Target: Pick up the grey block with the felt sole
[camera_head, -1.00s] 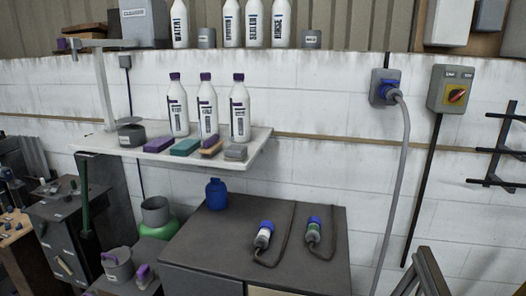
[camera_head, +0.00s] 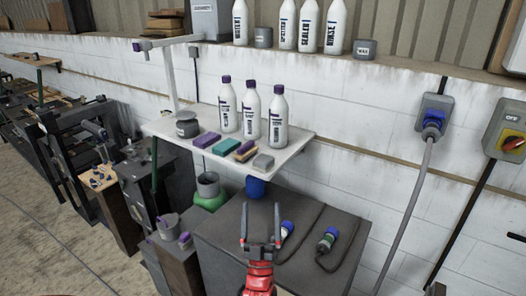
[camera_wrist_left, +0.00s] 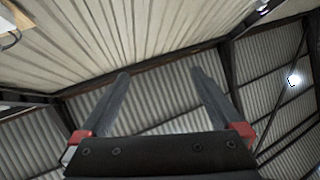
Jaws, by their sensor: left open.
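A grey block (camera_head: 263,161) lies at the right front end of the white shelf (camera_head: 300,148), right of a wooden brush. Its underside is hidden, so I cannot see a felt sole. My left gripper (camera_head: 260,222) is open and empty, fingers pointing up, below and in front of the shelf and apart from the block. In the left wrist view the open fingers (camera_wrist_left: 160,92) point at the ceiling with nothing between them. My right gripper is not in view.
A purple block (camera_head: 207,140), a teal block (camera_head: 226,146) and the brush (camera_head: 245,154) lie left of the grey block. White bottles (camera_head: 250,112) stand behind. A dark cabinet (camera_head: 222,228) with a blue jar (camera_head: 255,187) and cable plugs (camera_head: 327,240) is below the shelf.

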